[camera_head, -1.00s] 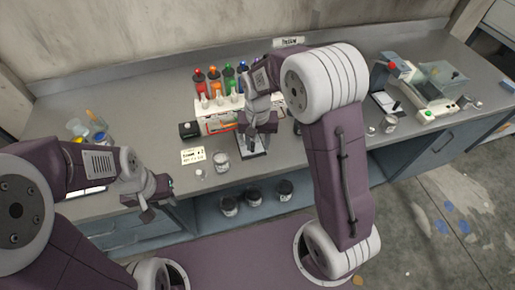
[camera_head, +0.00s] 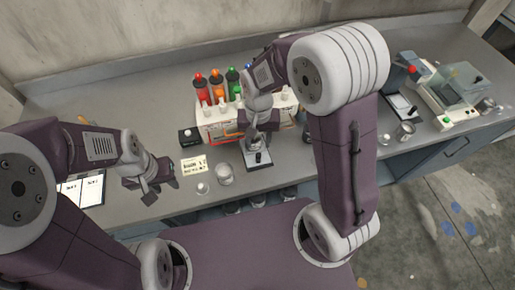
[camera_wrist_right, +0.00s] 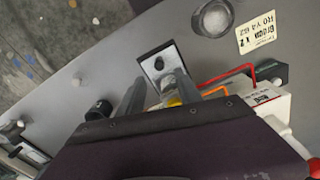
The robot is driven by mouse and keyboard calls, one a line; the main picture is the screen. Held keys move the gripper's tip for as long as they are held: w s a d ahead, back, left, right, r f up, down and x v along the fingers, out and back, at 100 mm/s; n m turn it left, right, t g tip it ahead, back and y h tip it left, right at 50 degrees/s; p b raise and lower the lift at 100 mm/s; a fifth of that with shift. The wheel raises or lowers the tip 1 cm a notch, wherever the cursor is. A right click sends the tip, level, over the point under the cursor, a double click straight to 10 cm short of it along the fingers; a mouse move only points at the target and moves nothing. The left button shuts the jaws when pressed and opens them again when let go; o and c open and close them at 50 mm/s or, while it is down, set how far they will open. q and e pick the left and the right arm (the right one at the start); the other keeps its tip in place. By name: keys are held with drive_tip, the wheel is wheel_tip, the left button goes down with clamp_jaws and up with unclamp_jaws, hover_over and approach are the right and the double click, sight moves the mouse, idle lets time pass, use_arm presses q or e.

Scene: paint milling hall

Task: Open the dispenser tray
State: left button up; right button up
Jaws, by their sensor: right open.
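The dispenser (camera_head: 216,121) is a white box with red, orange, green and blue bottles on top, at the back middle of the bench. A pale grey tray plate (camera_head: 250,163) with a dark knob (camera_head: 258,157) juts out at its front. The plate (camera_wrist_right: 151,65) and its knob (camera_wrist_right: 159,63) also show in the right wrist view. My right gripper (camera_wrist_right: 160,85) is open, its two fingers apart over the plate just short of the knob; whether they touch it I cannot tell. My left gripper (camera_head: 160,184) hangs by the bench's front edge at the left; its jaws are unclear.
A small jar (camera_head: 224,174) and a printed label card (camera_head: 194,165) lie left of the tray plate. A black box (camera_head: 189,136) stands beside the dispenser. A balance (camera_head: 450,95) and a metal cup (camera_head: 405,131) are at the right.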

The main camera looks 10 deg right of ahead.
sight(258, 153)
drive_tip(key=f, duration=0.1)
drive_tip(key=s+f, duration=0.1)
drive_tip(key=f, duration=0.2)
drive_tip(key=w+f, duration=0.1)
drive_tip(key=f, duration=0.3)
drive_tip(key=shift+w+d+f, duration=0.1)
drive_tip(key=shift+w, duration=0.15)
drive_tip(key=shift+s+f, duration=0.1)
drive_tip(key=shift+f, duration=0.2)
drive_tip(key=shift+s, duration=0.25)
drive_tip(key=shift+w, duration=0.15)
drive_tip(key=c, duration=0.3)
use_arm(q)
drive_tip(key=shift+f, duration=0.15)
use_arm(e)
clamp_jaws()
use_arm(q)
drive_tip(key=shift+w, duration=0.1)
use_arm(e)
drive_tip(key=shift+w, duration=0.1)
